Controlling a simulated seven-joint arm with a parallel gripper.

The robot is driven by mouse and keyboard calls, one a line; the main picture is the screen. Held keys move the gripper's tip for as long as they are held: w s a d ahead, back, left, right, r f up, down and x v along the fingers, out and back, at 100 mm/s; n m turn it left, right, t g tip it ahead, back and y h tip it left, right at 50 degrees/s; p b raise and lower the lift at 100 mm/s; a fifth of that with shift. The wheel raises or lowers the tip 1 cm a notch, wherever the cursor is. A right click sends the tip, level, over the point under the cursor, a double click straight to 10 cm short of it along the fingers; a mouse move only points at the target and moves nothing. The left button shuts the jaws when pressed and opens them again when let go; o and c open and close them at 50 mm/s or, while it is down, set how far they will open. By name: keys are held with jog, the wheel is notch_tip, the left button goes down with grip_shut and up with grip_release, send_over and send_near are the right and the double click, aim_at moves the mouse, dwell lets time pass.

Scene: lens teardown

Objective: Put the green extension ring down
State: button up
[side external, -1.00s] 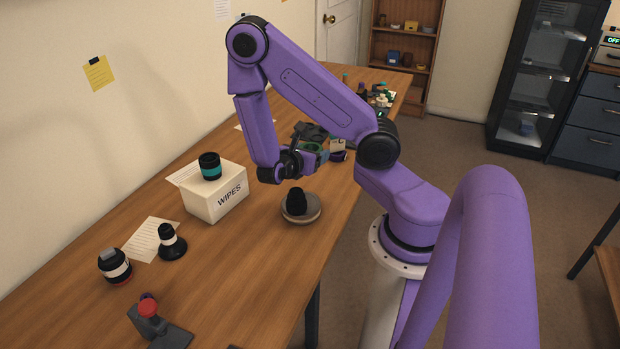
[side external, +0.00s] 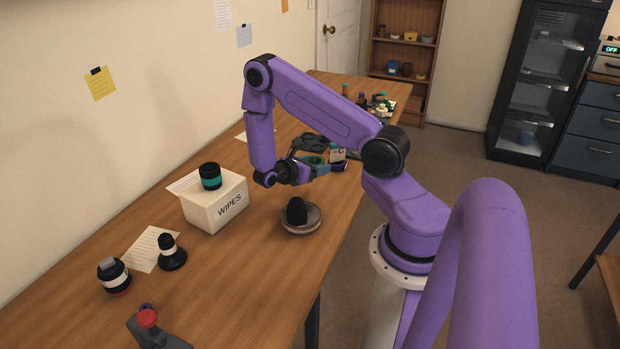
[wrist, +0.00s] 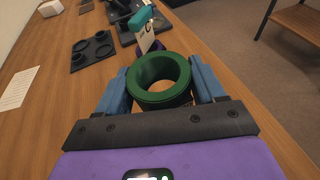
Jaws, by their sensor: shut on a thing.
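The green extension ring (wrist: 158,98) is a thick dark green ring, held with its opening facing up between the two blue fingers of my gripper (wrist: 160,84). One finger presses on each side of it in the wrist view. In the side view the ring (side external: 314,160) shows small at the end of my gripper (side external: 318,166), over the far part of the table (side external: 250,275). Wood shows through the ring's opening. I cannot tell whether its underside touches the table.
A black tray with round recesses (wrist: 93,50) lies ahead to the left. A teal-topped object (wrist: 141,18) with a white card stands just beyond the ring. A white wipes box (side external: 215,205) and a round grey dish (side external: 302,228) stand nearer the side camera. Bare wood lies left of the gripper.

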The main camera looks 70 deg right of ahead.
aim_at(310, 187)
jog(key=f, duration=0.1)
jog(key=w+d+f, duration=0.2)
jog(key=shift+f, duration=0.15)
jog(key=shift+a+f, duration=0.1)
jog(key=shift+f, duration=1.35)
jog(key=shift+f, duration=0.6)
jog(key=o, duration=1.1)
jog(key=shift+f, duration=0.1)
